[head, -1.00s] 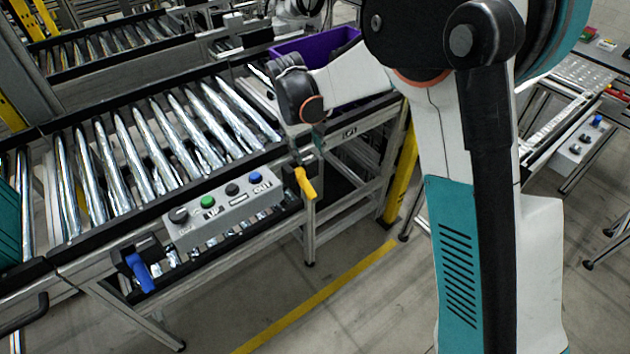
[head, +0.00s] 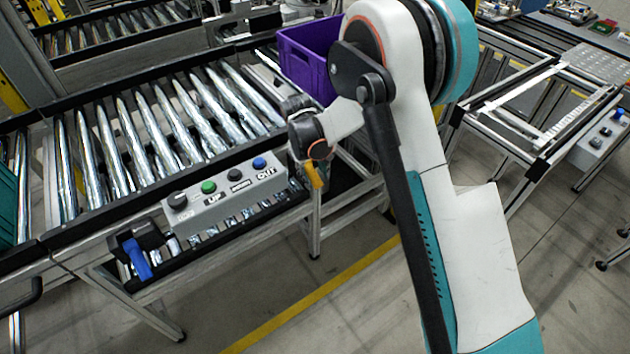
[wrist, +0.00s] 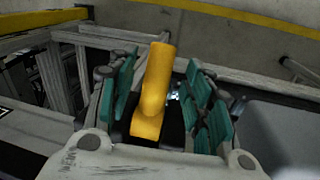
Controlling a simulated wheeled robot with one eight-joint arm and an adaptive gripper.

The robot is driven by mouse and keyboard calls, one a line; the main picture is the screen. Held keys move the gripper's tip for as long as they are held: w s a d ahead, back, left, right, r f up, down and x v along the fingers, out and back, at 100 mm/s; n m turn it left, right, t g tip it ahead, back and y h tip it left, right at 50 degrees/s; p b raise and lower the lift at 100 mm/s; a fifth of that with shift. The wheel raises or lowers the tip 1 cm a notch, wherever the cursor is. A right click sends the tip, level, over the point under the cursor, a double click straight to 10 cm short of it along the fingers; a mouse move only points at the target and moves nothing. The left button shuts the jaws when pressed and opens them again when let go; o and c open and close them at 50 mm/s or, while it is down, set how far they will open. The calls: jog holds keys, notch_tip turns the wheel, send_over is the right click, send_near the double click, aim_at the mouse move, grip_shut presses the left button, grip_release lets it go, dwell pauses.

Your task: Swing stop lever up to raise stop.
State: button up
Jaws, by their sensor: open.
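A yellow lever (head: 315,175) sits on the front rail at the right end of the roller conveyor (head: 150,130), its handle pointing downward in the head view. In the wrist view the yellow lever (wrist: 154,90) stands between the teal finger pads of my gripper (wrist: 160,95). The gripper is open, with a visible gap on the right of the lever and a smaller one on the left. In the head view my gripper (head: 308,158) is just above and around the lever, partly hidden by my wrist.
A grey button box (head: 225,200) with a knob and several buttons is left of the yellow lever. A purple crate (head: 310,65) sits behind my arm. A frame table (head: 530,110) stands at right. The floor (head: 280,290) in front is clear.

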jog(key=shift+w+d+f, duration=0.1)
jog(key=shift+d+f, duration=0.05)
jog(key=shift+f, duration=0.5)
jog(key=shift+d+f, duration=0.1)
jog(key=shift+f, duration=0.55)
jog(key=shift+c, duration=0.2)
grip_shut()
jog(key=shift+r+g+h+b, duration=0.4)
jog(key=shift+r+g+h, duration=0.85)
jog(key=shift+g, duration=0.45)
jog(key=shift+o, duration=0.2)
grip_release()
jog(key=v, duration=1.2)
